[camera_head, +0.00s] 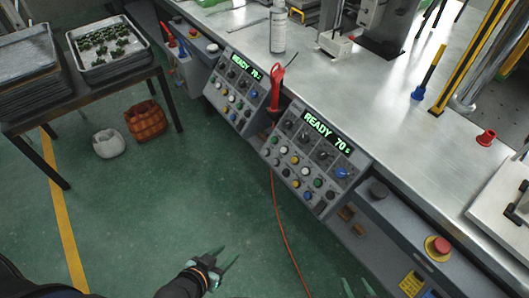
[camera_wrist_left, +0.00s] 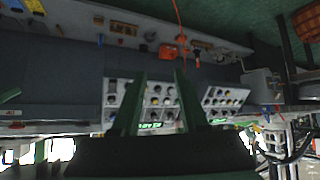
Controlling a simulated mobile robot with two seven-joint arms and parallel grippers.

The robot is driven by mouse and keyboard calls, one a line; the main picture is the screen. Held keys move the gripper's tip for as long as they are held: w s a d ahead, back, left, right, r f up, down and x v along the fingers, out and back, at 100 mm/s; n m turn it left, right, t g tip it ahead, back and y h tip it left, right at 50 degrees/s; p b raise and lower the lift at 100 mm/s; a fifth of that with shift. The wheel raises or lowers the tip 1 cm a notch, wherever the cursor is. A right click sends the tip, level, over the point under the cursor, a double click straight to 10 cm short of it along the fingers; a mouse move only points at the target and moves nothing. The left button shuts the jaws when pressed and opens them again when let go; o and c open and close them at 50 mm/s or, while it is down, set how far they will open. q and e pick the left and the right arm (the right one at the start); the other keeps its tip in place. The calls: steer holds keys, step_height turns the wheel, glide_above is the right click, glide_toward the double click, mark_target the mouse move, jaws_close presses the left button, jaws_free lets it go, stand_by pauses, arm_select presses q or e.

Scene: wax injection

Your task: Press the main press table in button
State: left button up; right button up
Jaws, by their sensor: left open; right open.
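Two sloped control panels sit on the front of the press bench, each with a green "READY 70" display and several coloured buttons and knobs: a left panel (camera_head: 238,92) and a right panel (camera_head: 308,160). The button labels are too small to read, so I cannot tell which is the main press table in button. My left gripper (camera_head: 229,256) is open and empty over the floor, in front of and apart from the panels. Its fingers (camera_wrist_left: 158,82) frame a panel (camera_wrist_left: 162,101) in the upside-down left wrist view. My right gripper (camera_head: 358,287) shows only its open fingertips at the bottom edge.
A red-handled tool (camera_head: 277,88) hangs between the panels, with an orange cable (camera_head: 283,215) running across the floor. A red emergency button (camera_head: 438,246) is on the bench front at right. A side table with a tray (camera_head: 141,58) stands at left.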

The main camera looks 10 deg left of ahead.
arm_select(q)
jaws_close()
stand_by(1.5)
